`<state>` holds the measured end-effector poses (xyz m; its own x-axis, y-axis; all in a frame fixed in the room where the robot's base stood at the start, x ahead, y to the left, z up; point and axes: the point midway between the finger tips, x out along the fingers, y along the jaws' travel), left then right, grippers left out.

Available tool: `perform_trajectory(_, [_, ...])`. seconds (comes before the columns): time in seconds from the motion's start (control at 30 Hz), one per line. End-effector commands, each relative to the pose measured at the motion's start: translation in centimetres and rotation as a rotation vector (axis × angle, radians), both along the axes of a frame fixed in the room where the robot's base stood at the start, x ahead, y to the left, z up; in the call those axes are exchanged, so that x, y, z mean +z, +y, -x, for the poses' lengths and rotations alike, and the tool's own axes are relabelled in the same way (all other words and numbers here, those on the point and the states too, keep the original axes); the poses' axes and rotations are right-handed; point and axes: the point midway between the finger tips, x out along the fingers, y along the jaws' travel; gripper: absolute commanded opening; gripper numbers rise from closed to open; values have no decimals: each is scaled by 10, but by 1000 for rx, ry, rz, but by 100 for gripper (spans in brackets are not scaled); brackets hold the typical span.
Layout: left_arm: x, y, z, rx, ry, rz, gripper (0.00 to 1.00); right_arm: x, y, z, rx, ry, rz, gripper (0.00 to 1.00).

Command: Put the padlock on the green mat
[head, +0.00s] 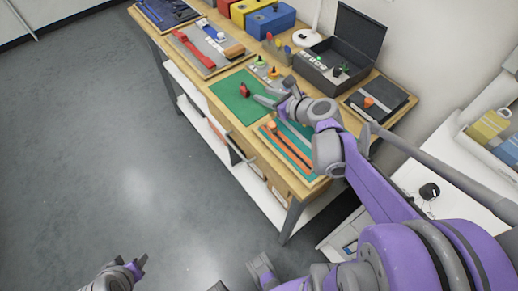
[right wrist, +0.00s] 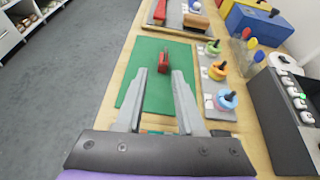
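The red padlock (head: 245,90) rests on the green mat (head: 229,87) on the wooden bench. In the right wrist view the padlock (right wrist: 165,64) stands on the mat (right wrist: 136,52), beyond my fingertips and in line with the gap between them. My right gripper (head: 264,96) is open and empty, just to the right of the padlock and apart from it; its spread fingers also show in the right wrist view (right wrist: 159,73). My left gripper (head: 133,267) is low at the left, away from the bench; its finger opening is unclear.
A board with several coloured knobbed pieces (right wrist: 215,73) lies right of the mat. A dark open box (head: 340,55) stands behind, and a teal board with orange-handled tools (head: 285,143) is nearer. Blue and yellow bins (head: 268,20) line the back.

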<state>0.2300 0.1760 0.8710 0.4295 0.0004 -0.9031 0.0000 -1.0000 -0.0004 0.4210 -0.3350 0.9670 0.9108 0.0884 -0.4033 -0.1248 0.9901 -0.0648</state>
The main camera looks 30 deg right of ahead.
Motion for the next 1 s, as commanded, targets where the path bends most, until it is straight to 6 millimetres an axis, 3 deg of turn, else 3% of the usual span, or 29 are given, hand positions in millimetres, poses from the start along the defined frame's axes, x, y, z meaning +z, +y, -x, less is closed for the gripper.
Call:
perform_trajectory(0.17, [0,0,0,0,0,0,50,-24,73,29,376,90,476,38])
perform_trajectory(0.3, [0,0,0,0,0,0,50,-53,133,81,887,122,1055,38])
perform_trajectory(0.4, [0,0,0,0,0,0,50,-71,155,120,1267,95,1440,38])
perform_trajectory(0.53, [0,0,0,0,0,0,50,-87,164,161,1689,25,1830,38])
perform_trajectory(0.7, [0,0,0,0,0,0,50,-95,160,187,2018,-52,2102,38])
perform_trajectory(1.0, [0,0,0,0,0,0,50,-96,158,192,2096,-69,2162,38])
